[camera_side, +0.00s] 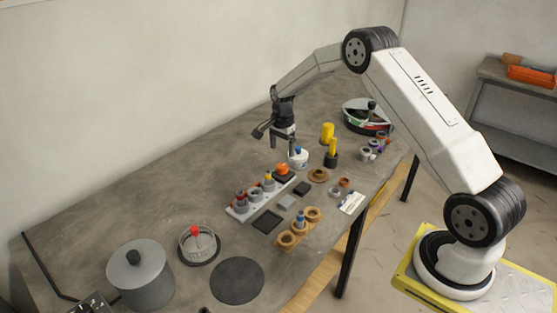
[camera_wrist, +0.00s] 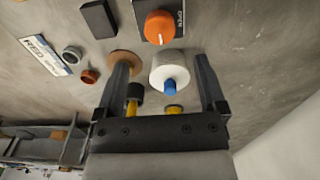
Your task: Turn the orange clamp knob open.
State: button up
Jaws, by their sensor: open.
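The orange clamp knob (camera_side: 281,169) sits at the far end of a pale rail in the side view. In the wrist view the knob (camera_wrist: 160,27) is at the top, with a white pointer line on it and a dark plate lettered OPEN beside it. My gripper (camera_side: 283,143) is open and empty, above the table and behind the knob in the side view. In the wrist view its fingers (camera_wrist: 163,62) are spread on either side of a white round container with a blue top (camera_wrist: 169,70), below the knob. The fingers are apart from the knob.
The rail (camera_side: 250,205) holds several coloured-topped pieces. Yellow pieces (camera_side: 327,132) stand right of the container. A wooden block with holes (camera_side: 290,237), dark square pads (camera_side: 267,221) and a card (camera_side: 352,203) lie in front. A grey pot (camera_side: 141,280) stands front left; the table's left back is clear.

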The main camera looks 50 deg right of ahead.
aim_at(282, 166)
jog(key=shift+f, duration=3.9)
grip_shut()
